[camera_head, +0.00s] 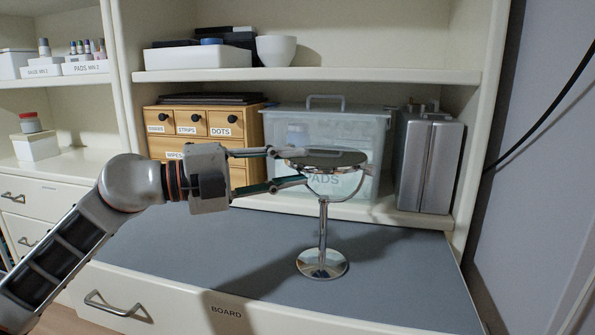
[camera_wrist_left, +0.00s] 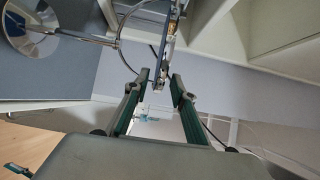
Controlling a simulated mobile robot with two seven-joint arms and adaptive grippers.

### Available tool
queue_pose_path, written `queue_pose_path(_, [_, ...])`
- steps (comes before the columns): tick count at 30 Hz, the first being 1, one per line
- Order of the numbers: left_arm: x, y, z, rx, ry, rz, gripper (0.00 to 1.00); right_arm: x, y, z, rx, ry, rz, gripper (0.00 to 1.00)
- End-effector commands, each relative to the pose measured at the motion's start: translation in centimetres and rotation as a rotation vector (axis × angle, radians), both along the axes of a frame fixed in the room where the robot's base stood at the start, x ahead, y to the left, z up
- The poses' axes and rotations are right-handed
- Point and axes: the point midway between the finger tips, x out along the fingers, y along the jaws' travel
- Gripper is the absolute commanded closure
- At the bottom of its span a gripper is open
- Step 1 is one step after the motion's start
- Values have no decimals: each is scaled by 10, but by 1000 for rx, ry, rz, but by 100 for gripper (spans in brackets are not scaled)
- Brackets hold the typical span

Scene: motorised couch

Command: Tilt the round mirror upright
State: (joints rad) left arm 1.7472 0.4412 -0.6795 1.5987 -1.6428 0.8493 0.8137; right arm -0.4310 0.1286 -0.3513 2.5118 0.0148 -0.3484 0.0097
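The round mirror (camera_head: 335,159) lies nearly flat, face up, in a U-shaped chrome fork on a stem with a round base (camera_head: 322,263). The stand is upright on the grey board. My left gripper (camera_head: 288,166) reaches in from the left and is open, one finger above the other. Its fingertips are at the mirror's left rim. In the left wrist view the mirror (camera_wrist_left: 168,45) is seen almost edge-on, its near rim between the spread fingertips (camera_wrist_left: 161,79). Gaps show beside the rim; firm contact cannot be told. The base (camera_wrist_left: 32,27) also shows there.
Behind stand a wooden drawer box (camera_head: 208,122), a translucent lidded bin (camera_head: 385,140) and a silver case (camera_head: 428,160). A shelf (camera_head: 300,76) with a white bowl (camera_head: 276,50) is above. The grey board (camera_head: 190,240) is clear around the stand.

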Motion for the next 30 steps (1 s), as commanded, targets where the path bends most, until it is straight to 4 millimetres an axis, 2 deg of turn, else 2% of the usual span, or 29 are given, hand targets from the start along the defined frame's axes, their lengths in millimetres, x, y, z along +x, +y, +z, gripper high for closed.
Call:
queue_pose_path(5, [5,-13,-1,-1,2,1,75,-3,9,-1,50,8,-8,69])
queue_pose_path(14, [6,-15,1,-1,-1,1,75,-1,11,1,65,8,-20,69])
queue_pose_path(15, [5,-15,1,0,-1,0,85,-1,10,1,64,8,-21,69])
queue_pose_path(17, [5,-15,1,0,0,0,100,-1,10,1,64,9,-21,69])
queue_pose_path(25, [5,-15,2,2,0,1,100,-1,9,2,56,6,-17,69])
queue_pose_path(30, [3,-13,11,22,10,1,100,4,2,13,-2,-26,2,69])
